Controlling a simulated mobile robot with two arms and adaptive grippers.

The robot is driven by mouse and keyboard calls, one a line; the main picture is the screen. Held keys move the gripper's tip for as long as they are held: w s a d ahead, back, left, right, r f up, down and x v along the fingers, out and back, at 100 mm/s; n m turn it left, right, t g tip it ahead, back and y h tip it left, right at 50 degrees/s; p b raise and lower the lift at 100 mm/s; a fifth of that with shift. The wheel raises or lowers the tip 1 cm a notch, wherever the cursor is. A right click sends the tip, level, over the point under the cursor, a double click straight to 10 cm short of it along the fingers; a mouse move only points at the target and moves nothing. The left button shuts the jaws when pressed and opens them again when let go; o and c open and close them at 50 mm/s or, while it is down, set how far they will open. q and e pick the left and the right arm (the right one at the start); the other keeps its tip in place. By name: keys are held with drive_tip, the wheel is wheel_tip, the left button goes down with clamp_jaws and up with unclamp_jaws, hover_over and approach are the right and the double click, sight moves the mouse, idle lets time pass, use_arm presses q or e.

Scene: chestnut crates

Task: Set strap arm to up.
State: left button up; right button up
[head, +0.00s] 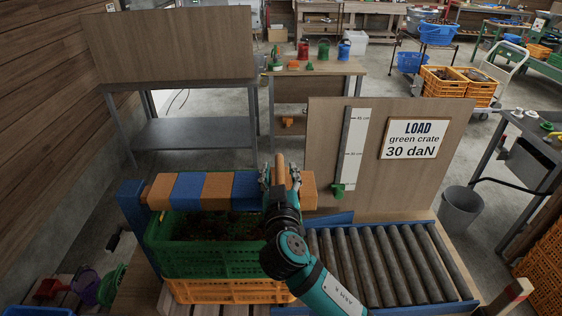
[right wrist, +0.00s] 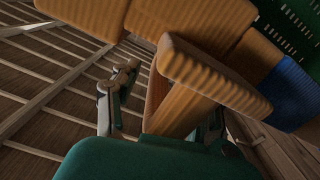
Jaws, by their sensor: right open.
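The strap arm (head: 220,188), a padded bar with orange and blue bands, lies level across the top of the green crate (head: 205,262). Its left end meets a blue post (head: 132,215). An orange-brown upright handle (head: 280,168) stands near its right end. My right gripper (head: 279,182) is at this end, open, with its fingers on either side of the handle. In the right wrist view, the open fingers (right wrist: 165,112) flank an orange piece of the strap arm (right wrist: 200,75); contact cannot be told. My left gripper is not in view.
The green crate sits on an orange crate (head: 225,292). A roller conveyor (head: 390,262) lies to the right. Behind it stands a board with a scale (head: 352,150), a green pointer (head: 338,190) and a load sign (head: 412,138). A grey bin (head: 460,210) stands at right.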

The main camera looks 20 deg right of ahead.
drive_tip(key=shift+s+a+r, duration=0.1)
drive_tip(key=shift+s, duration=0.05)
clamp_jaws()
idle(0.4)
